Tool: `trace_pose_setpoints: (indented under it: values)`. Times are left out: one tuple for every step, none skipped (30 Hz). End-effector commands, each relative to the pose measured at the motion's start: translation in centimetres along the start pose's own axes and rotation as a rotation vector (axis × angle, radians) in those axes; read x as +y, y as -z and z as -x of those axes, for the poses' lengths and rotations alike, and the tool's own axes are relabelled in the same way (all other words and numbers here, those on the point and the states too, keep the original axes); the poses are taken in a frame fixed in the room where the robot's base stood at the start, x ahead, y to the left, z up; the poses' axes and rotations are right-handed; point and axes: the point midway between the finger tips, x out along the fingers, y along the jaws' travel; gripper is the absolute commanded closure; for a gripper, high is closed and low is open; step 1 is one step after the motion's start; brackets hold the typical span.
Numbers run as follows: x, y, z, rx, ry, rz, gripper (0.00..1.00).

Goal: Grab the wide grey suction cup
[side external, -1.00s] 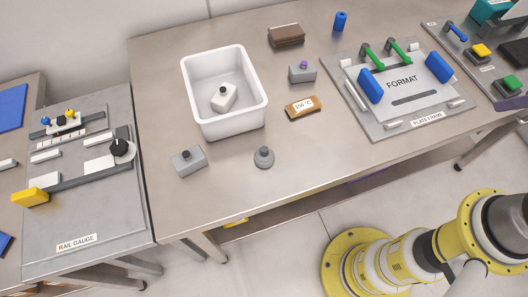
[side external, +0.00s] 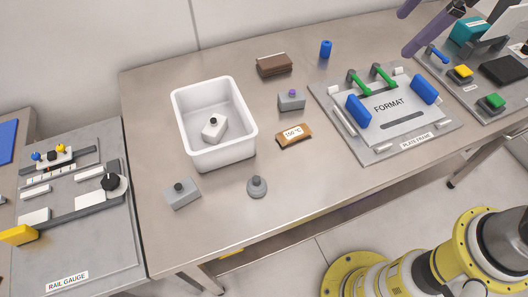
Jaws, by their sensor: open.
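The wide grey suction cup (side external: 257,189) stands upright on the steel table near its front edge. It has a round flared base and a dark knob on top, and nothing touches it. My gripper (side external: 404,34) shows only partly at the top right edge. Its two purple fingers are spread apart with nothing between them, so it is open. It is far from the cup, up and to the right in the picture, above the far side of the plate frame. The rest of the gripper is largely out of view.
A grey block with a dark knob (side external: 182,195) stands left of the cup. Behind are a white bin (side external: 247,136) holding a pale knobbed block (side external: 214,129), a brown labelled packet (side external: 293,136) and a grey block with a purple knob (side external: 291,101). The plate frame (side external: 440,135) lies right.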

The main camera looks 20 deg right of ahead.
Motion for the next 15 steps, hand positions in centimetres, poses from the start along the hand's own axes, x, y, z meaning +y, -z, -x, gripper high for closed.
trace_pose_setpoints:
  values:
    - [-0.2,2.6,-1.7,-0.012,0.036,0.082,0.1]
    - [-0.4,4.0,-2.6,-0.018,0.054,0.129,0.1]
    - [-0.8,5.9,-3.8,-0.024,0.076,0.19,0.1]
    - [-1.3,7.2,-4.8,-0.03,0.094,0.233,0.1]
    - [-1.8,8.6,-5.9,-0.036,0.112,0.277,0.1]
    - [-2.8,10.3,-7.4,-0.045,0.135,0.332,0.1]
    - [-3.5,11.6,-8.5,-0.052,0.153,0.372,0.1]
    - [-4.5,12.7,-9.7,-0.059,0.17,0.408,0.1]
    - [-5.8,14.2,-11.2,-0.069,0.193,0.455,0.1]
    - [-6.8,15.1,-12.4,-0.078,0.209,0.484,0.1]
    - [-7.9,15.9,-13.5,-0.087,0.223,0.509,0.1]
    - [-9.4,16.8,-14.8,-0.098,0.241,0.539,0.1]
    - [-10.5,17.3,-15.8,-0.107,0.253,0.561,0.1]
    - [-11.6,17.7,-16.7,-0.116,0.266,0.581,0.1]
    - [-12.9,18.0,-17.8,-0.129,0.281,0.604,0.1]
